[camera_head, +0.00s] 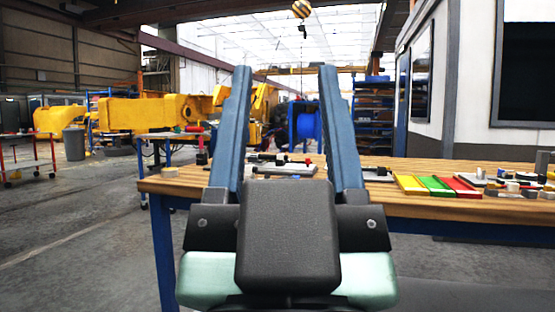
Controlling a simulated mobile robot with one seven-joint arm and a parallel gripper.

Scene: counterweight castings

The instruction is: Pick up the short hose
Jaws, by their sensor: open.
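My gripper (285,72) fills the middle of the view, with its two long blue-grey fingers upright, wide apart and nothing between them. A wooden-topped workbench (420,205) stands beyond it, with many small items on top. I cannot pick out the short hose with certainty. Small dark items (268,158) lie on the bench in the gap between the fingers, too small to tell apart. My gripper hides part of the bench top.
Yellow, green and red trays (436,186) lie on the bench right of my gripper. Several small grey and dark parts (515,186) crowd the right end. A grey bin (74,144) and a red-legged table (20,155) stand far left. The left floor is open.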

